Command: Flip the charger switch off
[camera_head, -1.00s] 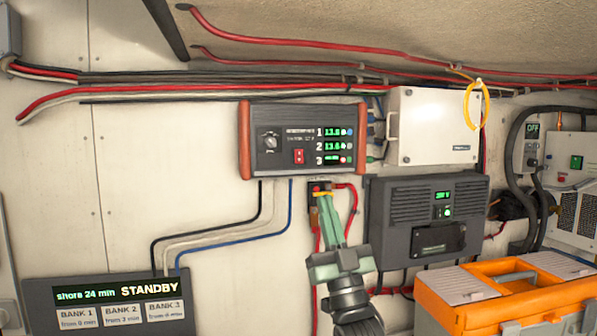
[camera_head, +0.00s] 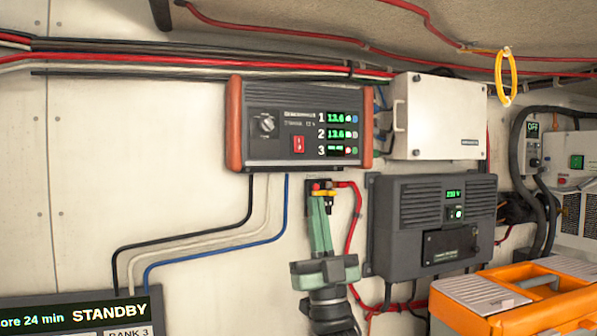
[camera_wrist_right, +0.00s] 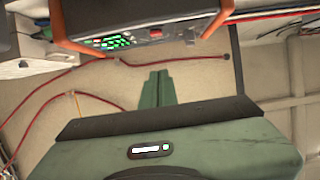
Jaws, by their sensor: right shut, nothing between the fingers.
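The charger (camera_head: 285,128) is a dark box with orange-brown end caps on the wall. Its front has a round knob (camera_head: 266,124), a red rocker switch (camera_head: 298,144) and three lit green readouts (camera_head: 338,134). I cannot tell which way the rocker is tipped. My right gripper (camera_head: 318,203) is shut and empty, its green fingers pointing up below the charger, apart from the switch. The right wrist view shows the fingers (camera_wrist_right: 158,78) together, with the charger (camera_wrist_right: 130,20) and its red switch (camera_wrist_right: 155,33) beyond. My left gripper is not in view.
A small black block with a red part (camera_head: 318,186) is partly behind my fingertips. A grey unit (camera_head: 432,225) hangs to the right, below a white box (camera_head: 437,117). An orange toolbox (camera_head: 515,298) is lower right. A STANDBY display (camera_head: 80,312) is lower left. Cables run below the charger.

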